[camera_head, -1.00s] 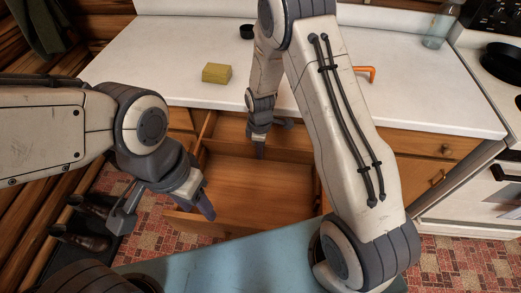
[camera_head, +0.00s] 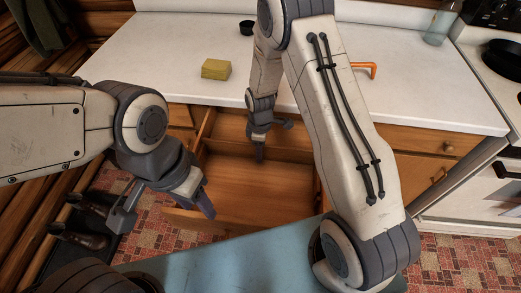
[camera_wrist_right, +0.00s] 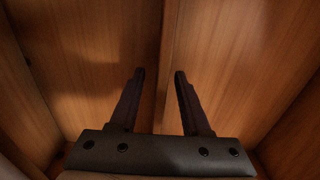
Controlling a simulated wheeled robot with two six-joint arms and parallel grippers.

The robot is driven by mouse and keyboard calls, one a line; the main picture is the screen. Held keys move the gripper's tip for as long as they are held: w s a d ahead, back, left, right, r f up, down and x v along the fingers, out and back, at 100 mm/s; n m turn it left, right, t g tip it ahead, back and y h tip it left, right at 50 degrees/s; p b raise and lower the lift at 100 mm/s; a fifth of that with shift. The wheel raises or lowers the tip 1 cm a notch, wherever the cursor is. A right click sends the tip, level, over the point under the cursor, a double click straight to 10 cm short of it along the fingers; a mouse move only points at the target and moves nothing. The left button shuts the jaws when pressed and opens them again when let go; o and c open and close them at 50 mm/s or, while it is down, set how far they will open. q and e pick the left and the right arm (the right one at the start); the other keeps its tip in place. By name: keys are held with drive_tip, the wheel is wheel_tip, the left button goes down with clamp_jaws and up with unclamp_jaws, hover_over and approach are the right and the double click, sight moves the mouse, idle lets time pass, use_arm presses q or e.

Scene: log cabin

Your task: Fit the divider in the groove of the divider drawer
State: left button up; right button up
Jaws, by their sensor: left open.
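The wooden drawer (camera_head: 180,219) is pulled out below the counter in the head view. The divider, a thin wooden panel (camera_head: 226,152), stands across its inside, parting a back section from a front one. In the right wrist view the divider (camera_wrist_right: 167,50) runs between the fingers. My right gripper (camera_head: 259,157) reaches down at the divider; in its wrist view the gripper (camera_wrist_right: 160,78) is open, fingers apart on both sides of the panel. Whether the divider's ends sit in the groove is hidden. My left gripper (camera_head: 205,203) is open and empty over the drawer's front left.
A yellow sponge (camera_head: 216,69), a small dark cup (camera_head: 247,30) and an orange bent item (camera_head: 368,68) are on the white counter (camera_head: 150,60). A stove with a black pan (camera_head: 506,57) is at the right. Dark shoes (camera_head: 80,240) are on the floor at left.

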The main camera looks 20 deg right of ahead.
drive_tip(key=shift+r, duration=0.15)
wheel_tip(320, 180, up, 10)
drive_tip(key=shift+r, duration=0.1)
idle(0.6)
